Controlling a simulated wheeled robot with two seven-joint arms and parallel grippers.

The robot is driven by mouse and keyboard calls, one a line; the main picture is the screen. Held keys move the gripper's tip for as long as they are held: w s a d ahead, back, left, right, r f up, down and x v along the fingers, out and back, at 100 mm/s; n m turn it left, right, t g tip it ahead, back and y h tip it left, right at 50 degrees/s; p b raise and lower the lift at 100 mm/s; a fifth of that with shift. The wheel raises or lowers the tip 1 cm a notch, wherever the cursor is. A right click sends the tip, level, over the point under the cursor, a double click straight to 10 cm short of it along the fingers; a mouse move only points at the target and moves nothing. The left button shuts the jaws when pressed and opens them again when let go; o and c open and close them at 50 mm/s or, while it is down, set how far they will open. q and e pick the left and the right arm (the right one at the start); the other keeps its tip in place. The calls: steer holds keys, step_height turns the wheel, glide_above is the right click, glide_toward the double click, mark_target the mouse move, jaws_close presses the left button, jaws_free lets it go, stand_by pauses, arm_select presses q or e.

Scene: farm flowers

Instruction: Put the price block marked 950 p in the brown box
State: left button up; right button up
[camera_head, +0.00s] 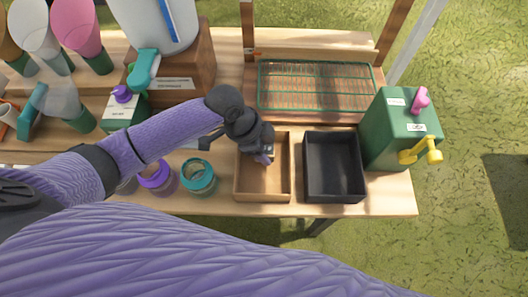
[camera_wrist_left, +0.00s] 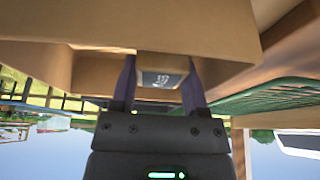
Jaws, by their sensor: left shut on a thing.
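My left gripper (camera_head: 262,157) reaches down into the brown box (camera_head: 262,198), at its far right part. It is shut on a small price block (camera_wrist_left: 162,70), whose dark label with pale writing shows between the two fingers in the left wrist view. The writing is too small to read with certainty. In the head view the block is mostly hidden by the gripper, and I cannot tell whether it touches the box floor. The brown box is open on top, and its bare floor shows in front of the gripper. My right gripper is not in view.
A black box (camera_head: 333,197) stands just right of the brown one. A green dispenser (camera_head: 395,130) with pink and yellow handles is farther right. A green wire rack (camera_head: 315,85) lies behind. A teal jar (camera_head: 197,176) and a purple jar (camera_head: 155,175) stand to the left.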

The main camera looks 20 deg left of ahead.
arm_select(q)
steer(key=shift+f, duration=0.8)
steer(key=shift+r, duration=0.15)
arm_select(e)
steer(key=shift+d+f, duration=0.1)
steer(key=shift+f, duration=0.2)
arm_select(q)
steer(key=o, duration=1)
steer(key=shift+c, duration=0.2)
steer(key=p+v, duration=0.4)
steer(key=v, duration=0.8)
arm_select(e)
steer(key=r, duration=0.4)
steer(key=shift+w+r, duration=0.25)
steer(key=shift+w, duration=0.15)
